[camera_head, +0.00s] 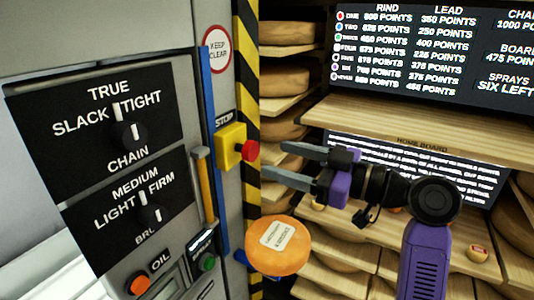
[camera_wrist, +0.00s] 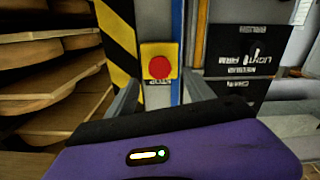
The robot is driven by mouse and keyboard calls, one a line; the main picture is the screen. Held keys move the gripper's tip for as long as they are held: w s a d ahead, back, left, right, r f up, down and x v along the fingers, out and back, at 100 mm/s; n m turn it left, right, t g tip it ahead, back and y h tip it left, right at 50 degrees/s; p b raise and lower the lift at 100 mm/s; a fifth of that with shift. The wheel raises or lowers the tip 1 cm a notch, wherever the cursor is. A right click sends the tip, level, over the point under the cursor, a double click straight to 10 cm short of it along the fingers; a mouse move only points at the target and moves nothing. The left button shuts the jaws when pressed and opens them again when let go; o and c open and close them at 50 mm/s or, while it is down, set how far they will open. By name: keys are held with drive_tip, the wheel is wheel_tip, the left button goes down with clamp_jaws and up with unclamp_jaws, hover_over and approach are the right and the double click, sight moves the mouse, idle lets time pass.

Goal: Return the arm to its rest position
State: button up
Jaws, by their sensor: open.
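My gripper (camera_head: 283,163) is at the end of my purple and black arm, raised in front of the wooden shelves. Its two grey fingers are apart with nothing between them and point left toward the machine. In the wrist view the fingers (camera_wrist: 168,92) stand on either side below the yellow stop box with its red button (camera_wrist: 159,67). That stop box (camera_head: 230,148) also shows in the head view, left of the fingertips. A gap seems to separate them, though its depth is hard to tell. An orange cheese wheel (camera_head: 278,257) with a white label is below my gripper.
At left is a grey machine with dial panels (camera_head: 98,125) and a black-yellow striped post (camera_head: 245,90). Shelves of cheese wheels (camera_head: 286,80) stand behind. A wooden board (camera_head: 430,130) and dark score screens (camera_head: 440,50) are at right, close to my arm.

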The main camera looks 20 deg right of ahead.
drive_tip(key=w+d+r+m+t+h, duration=0.1)
drive_tip(key=w+d+m+t+h, duration=0.1)
drive_tip(key=d+m+t+h, duration=0.45)
drive_tip(key=s+d+f+m+g+h, duration=0.1)
drive_tip(key=s+d+f+m+h, duration=0.1)
drive_tip(key=s+f+m+h, duration=0.7)
drive_tip(key=s+a+f+n+g+y, duration=0.1)
drive_tip(key=s+a+f, duration=0.3)
drive_tip(key=s, duration=0.6)
drive_tip(key=s+a+f+n+g+y, duration=0.2)
drive_tip(key=s+f, duration=0.5)
drive_tip(key=s, duration=0.4)
drive_tip(key=s+a+f+n+g+y, duration=0.2)
drive_tip(key=s+a+f, duration=0.4)
drive_tip(key=s, duration=0.4)
drive_tip(key=shift+s+f+n, duration=0.3)
drive_tip(key=shift+n, duration=0.25)
drive_tip(key=shift+a, duration=0.1)
